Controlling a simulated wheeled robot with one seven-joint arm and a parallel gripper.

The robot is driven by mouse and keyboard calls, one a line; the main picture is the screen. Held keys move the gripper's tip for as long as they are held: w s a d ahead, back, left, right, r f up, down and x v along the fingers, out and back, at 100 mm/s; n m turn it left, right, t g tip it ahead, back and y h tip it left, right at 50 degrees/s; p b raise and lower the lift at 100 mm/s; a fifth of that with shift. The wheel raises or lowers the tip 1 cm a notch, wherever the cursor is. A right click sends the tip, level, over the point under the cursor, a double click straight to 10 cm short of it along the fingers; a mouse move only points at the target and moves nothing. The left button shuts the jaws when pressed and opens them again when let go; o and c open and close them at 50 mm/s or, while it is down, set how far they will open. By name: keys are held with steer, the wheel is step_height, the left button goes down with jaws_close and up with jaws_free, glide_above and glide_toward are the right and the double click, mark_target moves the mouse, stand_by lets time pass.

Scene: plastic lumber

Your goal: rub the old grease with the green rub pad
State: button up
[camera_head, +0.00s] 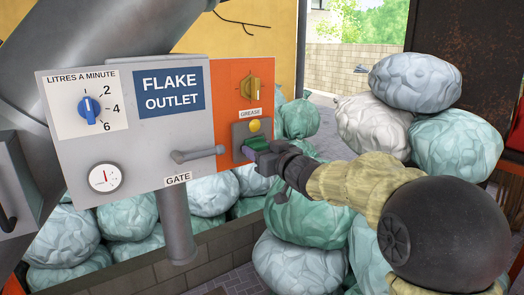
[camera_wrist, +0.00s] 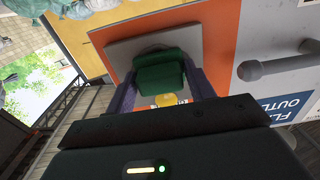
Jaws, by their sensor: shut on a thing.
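My gripper (camera_head: 254,153) is shut on the green rub pad (camera_head: 257,143), in front of the grey plate at the bottom of the orange panel strip. In the wrist view the pad (camera_wrist: 161,73) sits between the two purple fingers of my gripper (camera_wrist: 160,82), over the grey plate (camera_wrist: 120,48). The pad hides part of the plate. I cannot tell whether the pad touches the plate, and no old grease is clearly visible.
Left of the pad a grey gate handle (camera_head: 200,154) sticks out from the panel. Bulging pale sacks (camera_head: 415,80) are piled to the right and below.

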mark_target(240, 147)
steer(key=shift+s+a+b, duration=0.4)
steer(key=shift+s+a, duration=0.2)
steer(key=shift+a, duration=0.2)
steer(key=shift+s+a+b, duration=0.35)
steer(key=shift+s+a, duration=0.25)
steer(key=shift+a, duration=0.2)
steer(key=shift+w+r, duration=0.1)
steer(key=shift+r, duration=0.05)
steer(key=shift+w+d+p, duration=0.1)
steer(key=shift+p, duration=0.25)
steer(key=shift+w+d+r+p, duration=0.1)
steer(key=shift+w+d+p, duration=0.4)
steer(key=shift+d+p, duration=0.2)
steer(key=shift+w+d+r+p, duration=0.1)
steer(key=shift+w+d+p, duration=0.4)
steer(key=shift+d, duration=0.25)
steer(key=shift+w+d+f, duration=0.1)
steer(key=shift+d+f, duration=0.1)
